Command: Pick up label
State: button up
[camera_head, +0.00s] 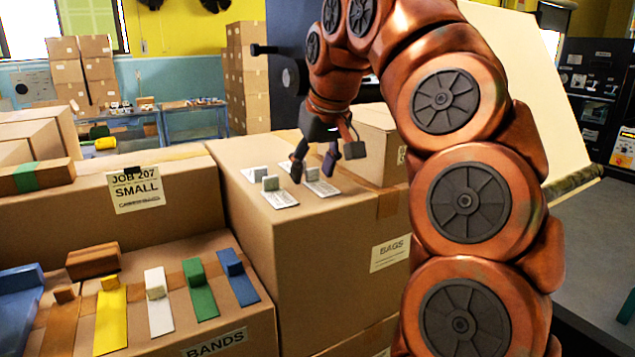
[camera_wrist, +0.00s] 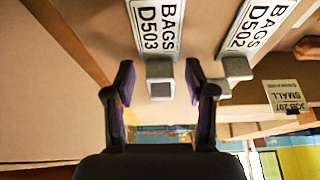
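Several white labels with grey grip blocks lie on top of the BAGS box (camera_head: 230,165). The BAGS D503 label (camera_wrist: 160,28) has its grey block (camera_wrist: 160,82) between my fingertips in the wrist view, with a gap on each side. The BAGS D502 label (camera_wrist: 258,22) is beside it, its block (camera_wrist: 236,70) just outside one finger. In the head view, one label (camera_head: 323,187) lies under my gripper (camera_head: 314,165) and another (camera_head: 281,199) is nearer the box's left edge. My gripper is open, pointing down. I cannot tell the fingertips' exact height above the label.
A JOB 207 SMALL sign (camera_head: 137,192) is on the box to the left. The BANDS box (camera_head: 235,325) in front carries coloured strips with blocks, including green (camera_head: 203,303) and yellow (camera_head: 111,322). A taller carton (camera_head: 372,140) stands just behind my gripper.

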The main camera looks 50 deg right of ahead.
jog(key=c, duration=0.7)
jog(key=shift+r, duration=0.1)
